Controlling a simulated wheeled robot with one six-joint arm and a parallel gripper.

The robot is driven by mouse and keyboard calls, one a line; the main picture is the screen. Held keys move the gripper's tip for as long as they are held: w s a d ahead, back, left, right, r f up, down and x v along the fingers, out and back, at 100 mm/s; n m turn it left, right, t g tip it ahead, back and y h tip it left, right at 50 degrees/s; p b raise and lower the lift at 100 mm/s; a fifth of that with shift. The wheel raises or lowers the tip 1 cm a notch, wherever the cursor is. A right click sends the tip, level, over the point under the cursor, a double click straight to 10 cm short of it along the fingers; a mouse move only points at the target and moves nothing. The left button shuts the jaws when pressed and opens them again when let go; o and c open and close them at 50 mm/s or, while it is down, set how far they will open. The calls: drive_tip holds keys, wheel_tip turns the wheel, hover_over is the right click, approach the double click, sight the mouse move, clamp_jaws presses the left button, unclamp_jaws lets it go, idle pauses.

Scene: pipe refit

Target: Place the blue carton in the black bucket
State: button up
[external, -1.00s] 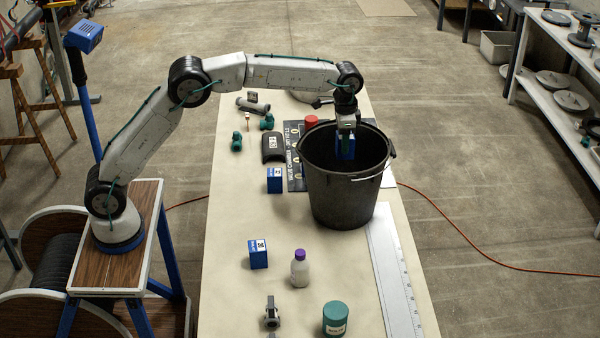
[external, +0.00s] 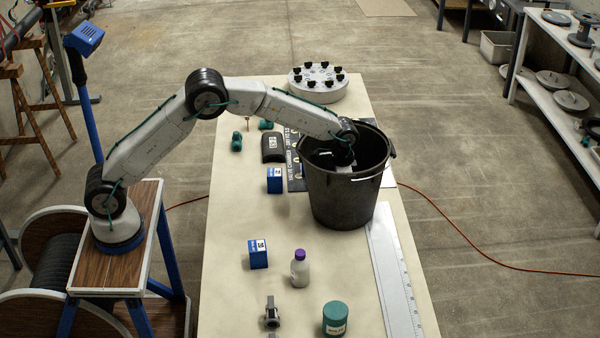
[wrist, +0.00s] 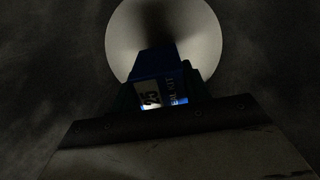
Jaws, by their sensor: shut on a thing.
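The black bucket (external: 340,203) stands upright on the bench. My gripper (external: 343,165) reaches down inside its mouth, and its fingertips are hidden by the bucket's near wall in the external view. In the wrist view my gripper (wrist: 165,100) is shut on a blue carton (wrist: 160,65), with a pale round patch beyond it and dark bucket wall around. Whether the carton touches the bucket's bottom I cannot tell. Two other blue cartons stand on the bench left of the bucket, one farther back (external: 274,182) and one nearer (external: 258,256).
A white bottle with a purple cap (external: 299,268), a teal jar (external: 335,320) and a grey metal part (external: 271,314) stand in front. A metal ruler (external: 394,270) lies at right. A black case (external: 273,148) and a round flange (external: 318,83) lie behind. The left front of the bench is clear.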

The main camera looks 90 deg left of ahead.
drive_tip(key=shift+f, duration=1.6)
drive_tip(key=o, duration=1.1)
drive_tip(key=shift+f, duration=0.1)
wheel_tip(320, 180, up, 12)
drive_tip(key=shift+r, duration=0.15)
